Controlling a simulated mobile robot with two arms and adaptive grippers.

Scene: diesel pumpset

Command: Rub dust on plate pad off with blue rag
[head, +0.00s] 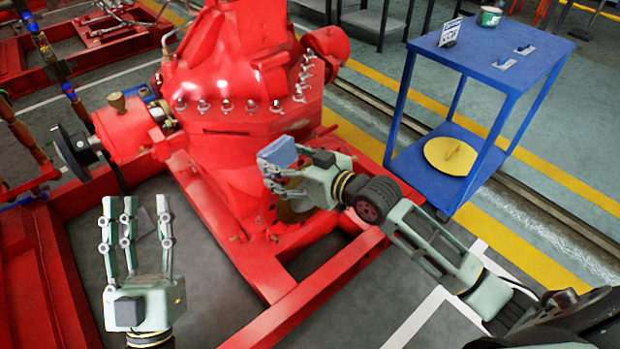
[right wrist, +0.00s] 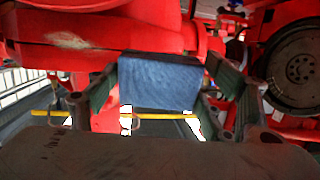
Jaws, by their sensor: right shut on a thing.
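My right gripper (head: 277,168) is shut on the blue rag (head: 279,152), held in front of the red pump body (head: 240,60). In the right wrist view the rag (right wrist: 160,82) hangs between the two fingers. A tan dusty smudge (right wrist: 68,40) shows on a red surface at the upper left there, apart from the rag; I cannot tell for sure that this surface is the plate pad.
A blue cart (head: 480,50) stands at the right, with a yellow disc (head: 450,156) on its lower shelf and a green tin (head: 490,16) on top. Red frame rails (head: 300,300) run below my right gripper. Grey floor lies between the rails.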

